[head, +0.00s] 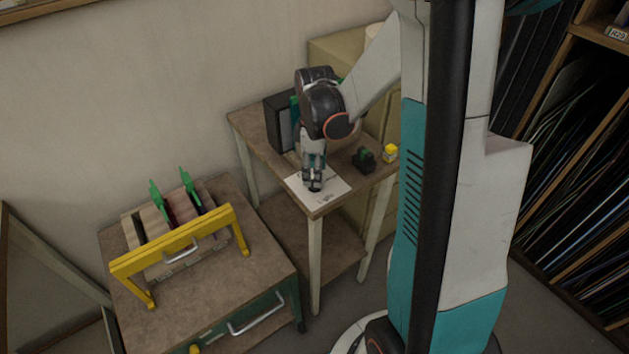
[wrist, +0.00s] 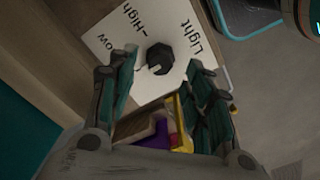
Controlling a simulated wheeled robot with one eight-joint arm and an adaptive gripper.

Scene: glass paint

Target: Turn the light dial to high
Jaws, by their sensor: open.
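The light dial (wrist: 160,57) is a dark, many-sided knob on a white card (wrist: 105,42). In the head view the card (head: 338,187) lies at the near corner of the small table (head: 317,211). My gripper (head: 313,179) points down over the card and hides much of the dial. In the wrist view my gripper (wrist: 162,62) is open, with its fingers apart on either side of the dial; contact is unclear.
A small dark object (head: 364,159) and a yellow jar (head: 390,153) stand right of the card. A black box (head: 279,122) stands behind. On the lower cart (head: 225,276) at left sits a yellow-framed rack (head: 180,243). Shelves (head: 570,200) fill the right side.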

